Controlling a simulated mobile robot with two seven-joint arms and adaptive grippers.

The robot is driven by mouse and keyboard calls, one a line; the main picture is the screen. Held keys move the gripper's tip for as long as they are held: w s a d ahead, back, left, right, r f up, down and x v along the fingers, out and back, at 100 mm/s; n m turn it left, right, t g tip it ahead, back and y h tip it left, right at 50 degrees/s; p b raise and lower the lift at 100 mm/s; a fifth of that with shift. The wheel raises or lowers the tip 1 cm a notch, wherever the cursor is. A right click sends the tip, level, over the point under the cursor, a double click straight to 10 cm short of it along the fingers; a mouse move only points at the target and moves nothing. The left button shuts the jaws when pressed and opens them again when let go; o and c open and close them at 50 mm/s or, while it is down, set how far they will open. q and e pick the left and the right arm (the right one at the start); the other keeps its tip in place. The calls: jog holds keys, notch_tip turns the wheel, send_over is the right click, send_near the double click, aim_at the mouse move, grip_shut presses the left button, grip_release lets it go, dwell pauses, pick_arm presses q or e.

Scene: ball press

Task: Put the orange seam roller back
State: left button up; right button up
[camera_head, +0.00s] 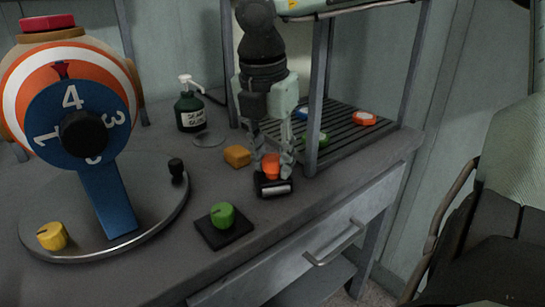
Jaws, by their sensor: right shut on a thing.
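The orange seam roller (271,166) has an orange grip over a small black block with a pale roller or strip on its front. My left gripper is not in view.
A striped ball press (70,110) with a blue numbered dial stands on a round plate at left. A green knob on a black pad (222,215), a yellow-orange block (237,156) and a glue bottle (190,110) are near. A slatted rack (340,140) holds coloured pieces.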

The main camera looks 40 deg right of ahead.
aim_at(268, 162)
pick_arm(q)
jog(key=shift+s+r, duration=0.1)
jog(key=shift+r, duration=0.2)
pick_arm(e)
jog(key=o, duration=1.1)
jog(key=shift+r, duration=0.4)
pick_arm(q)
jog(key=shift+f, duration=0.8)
pick_arm(e)
notch_tip(268, 162, up, 11)
jog(key=a, duration=0.2)
jog(key=shift+s, duration=0.35)
